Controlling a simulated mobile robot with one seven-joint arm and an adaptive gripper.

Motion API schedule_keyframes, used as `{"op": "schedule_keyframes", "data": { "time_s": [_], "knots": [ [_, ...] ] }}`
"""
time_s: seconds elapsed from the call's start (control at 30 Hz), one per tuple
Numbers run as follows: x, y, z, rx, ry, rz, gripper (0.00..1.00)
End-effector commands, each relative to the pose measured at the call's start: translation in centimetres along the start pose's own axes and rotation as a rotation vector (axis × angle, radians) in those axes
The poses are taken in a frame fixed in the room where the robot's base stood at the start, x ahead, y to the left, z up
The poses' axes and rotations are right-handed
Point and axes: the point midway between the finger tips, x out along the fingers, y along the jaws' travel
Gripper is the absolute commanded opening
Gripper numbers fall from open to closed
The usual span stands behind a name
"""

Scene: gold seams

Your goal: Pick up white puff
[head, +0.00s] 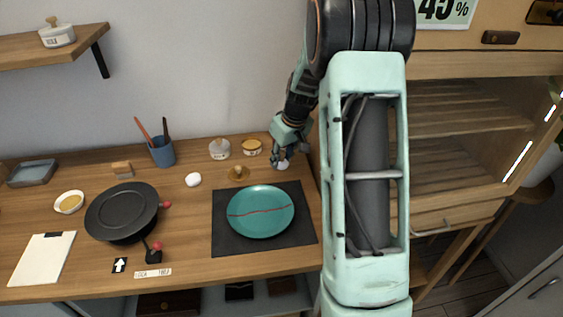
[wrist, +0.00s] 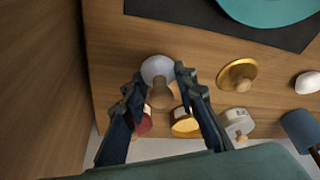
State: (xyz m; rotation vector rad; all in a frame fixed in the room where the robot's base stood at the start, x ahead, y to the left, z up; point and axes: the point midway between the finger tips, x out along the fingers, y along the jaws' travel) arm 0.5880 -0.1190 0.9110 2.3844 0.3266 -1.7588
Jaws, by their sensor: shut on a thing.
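The white puff (head: 281,165) is a pale round pad with a wooden knob, at the back right of the table, just right of the jars. It also shows in the wrist view (wrist: 155,66). My gripper (wrist: 155,82) points down over it, with its fingers closed on either side of the wooden knob. The pad shows beyond the fingertips. I cannot tell whether it touches the table. A gold puff (head: 238,173) with a similar knob lies to its left in the head view, and it shows right of my gripper in the wrist view (wrist: 237,74).
A teal plate (head: 260,211) with a red seam lies on a dark mat (head: 305,232) in front. White (head: 219,149) and gold-topped (head: 251,147) jars stand close by. A white lump (head: 193,180), blue cup (head: 162,152) and black pan (head: 121,212) are farther left. A cabinet stands right.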

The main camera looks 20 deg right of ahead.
Motion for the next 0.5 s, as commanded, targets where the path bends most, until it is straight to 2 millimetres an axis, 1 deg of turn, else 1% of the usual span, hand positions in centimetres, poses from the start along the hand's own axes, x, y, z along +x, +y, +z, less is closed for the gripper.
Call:
{"op": "schedule_keyframes", "data": {
  "time_s": [0.1,0.17,0.4,0.5],
  "knots": [
    [-2.0,-0.1,-0.6,-0.003,0.003,0.002,0.14],
    [-2.9,-0.9,-0.5,-0.003,0.003,0.001,0.14],
    [-8.2,-4.8,-0.3,-0.005,0.006,0.002,0.14],
    [-9.3,-7.0,0.6,-0.005,0.002,0.0,0.14]
  ]
}}
